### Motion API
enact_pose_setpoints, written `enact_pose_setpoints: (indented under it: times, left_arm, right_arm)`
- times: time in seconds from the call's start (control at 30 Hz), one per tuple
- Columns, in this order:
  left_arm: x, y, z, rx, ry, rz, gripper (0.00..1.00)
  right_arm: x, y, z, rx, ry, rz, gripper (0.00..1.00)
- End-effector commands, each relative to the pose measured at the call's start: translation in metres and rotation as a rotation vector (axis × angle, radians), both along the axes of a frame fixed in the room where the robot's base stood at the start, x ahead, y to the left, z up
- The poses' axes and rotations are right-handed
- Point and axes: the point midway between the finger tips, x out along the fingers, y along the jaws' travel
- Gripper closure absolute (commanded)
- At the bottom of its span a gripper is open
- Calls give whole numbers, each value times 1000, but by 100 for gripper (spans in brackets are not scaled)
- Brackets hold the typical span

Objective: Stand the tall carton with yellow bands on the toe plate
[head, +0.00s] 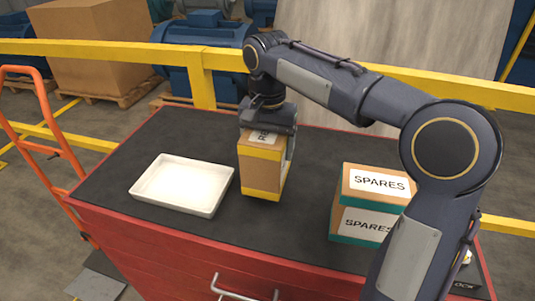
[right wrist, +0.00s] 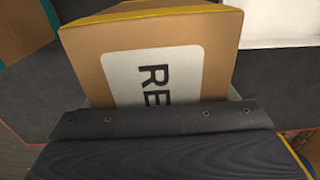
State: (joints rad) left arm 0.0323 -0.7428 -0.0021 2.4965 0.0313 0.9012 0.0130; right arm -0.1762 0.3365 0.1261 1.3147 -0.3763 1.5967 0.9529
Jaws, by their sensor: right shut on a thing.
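The tall carton with yellow bands (head: 260,172) is upright over the dark mat of the red cabinet, right of the white tray. I cannot tell whether its base touches the mat. My right gripper (head: 268,138) comes from above and is shut on the carton's upper part. In the right wrist view the carton (right wrist: 215,50) fills the middle, its white label partly hidden by my gripper (right wrist: 160,120). The grey toe plate (head: 98,277) of the orange hand truck (head: 42,150) lies on the floor at lower left, bare where visible. My left gripper is not in view.
A white tray (head: 183,205) lies left of the carton. A teal-banded SPARES carton (head: 345,205) stands at right, partly behind my arm. The red cabinet (head: 190,262) has a raised top edge beside the hand truck. A yellow rail (head: 110,49) runs behind.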

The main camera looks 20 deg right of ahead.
Motion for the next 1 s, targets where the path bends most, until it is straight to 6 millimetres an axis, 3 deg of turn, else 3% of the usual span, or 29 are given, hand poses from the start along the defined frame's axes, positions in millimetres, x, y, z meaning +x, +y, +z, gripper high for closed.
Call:
enact_pose_setpoints:
  times: [0.2, 0.6, 0.63, 0.8, 1.0]
  left_arm:
    - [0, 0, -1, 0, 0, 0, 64]
    - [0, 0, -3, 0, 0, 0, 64]
    - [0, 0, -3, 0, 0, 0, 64]
    - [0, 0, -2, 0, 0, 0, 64]
    - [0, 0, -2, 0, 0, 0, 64]
  right_arm:
    - [-1, 0, -26, 0, 0, 0, 65]
    - [-1, 1, -31, 2, -1, 0, 65]
    - [-1, 1, -31, 1, 1, 0, 19]
    - [-1, 1, -31, 1, 1, 0, 0]
    - [-1, 1, -30, 1, 1, 0, 0]
